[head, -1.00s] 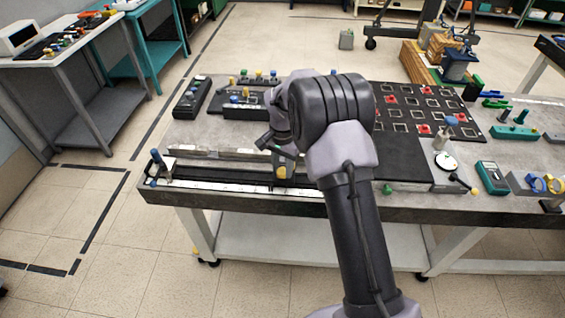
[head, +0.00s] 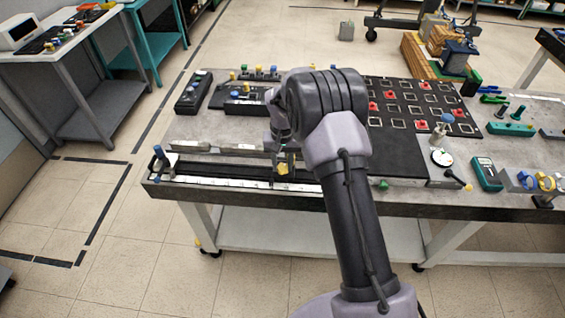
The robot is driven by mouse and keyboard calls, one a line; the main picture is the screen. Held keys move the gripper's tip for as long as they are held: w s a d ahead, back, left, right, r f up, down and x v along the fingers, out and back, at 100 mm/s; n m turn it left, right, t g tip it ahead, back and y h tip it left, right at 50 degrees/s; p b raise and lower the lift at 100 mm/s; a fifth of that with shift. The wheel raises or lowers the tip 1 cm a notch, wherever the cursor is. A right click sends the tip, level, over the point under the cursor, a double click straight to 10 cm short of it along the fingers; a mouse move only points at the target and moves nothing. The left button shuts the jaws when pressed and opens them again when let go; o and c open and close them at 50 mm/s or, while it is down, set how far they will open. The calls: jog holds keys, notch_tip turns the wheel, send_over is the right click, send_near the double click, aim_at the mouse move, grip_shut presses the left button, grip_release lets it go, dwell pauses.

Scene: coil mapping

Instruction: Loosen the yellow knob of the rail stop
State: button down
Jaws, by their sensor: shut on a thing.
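My gripper (head: 284,166) is at the front edge of the table, over the rail (head: 228,176). It is shut on the yellow knob (head: 283,169), which shows as a small yellow patch between and below the fingers. The body of the rail stop is mostly hidden behind my gripper and arm. The rail is a long strip with a pale front scale along the table's front left edge. A blue-topped post on a metal block (head: 160,156) stands at the rail's left end.
A black mat with square frames and red pieces (head: 417,143) lies right of my arm. Black boxes with coloured knobs (head: 194,93) stand at the back left. A teal meter (head: 486,173) lies at the right. The grey tabletop (head: 205,130) behind the rail is partly bare.

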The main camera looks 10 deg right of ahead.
aim_at(283, 167)
dwell(0.4)
jog(key=c, duration=1)
grip_release()
notch_tip(283, 167, up, 18)
jog(key=p, duration=0.4)
jog(key=shift+f+p, duration=0.25)
jog(key=shift+p, duration=0.1)
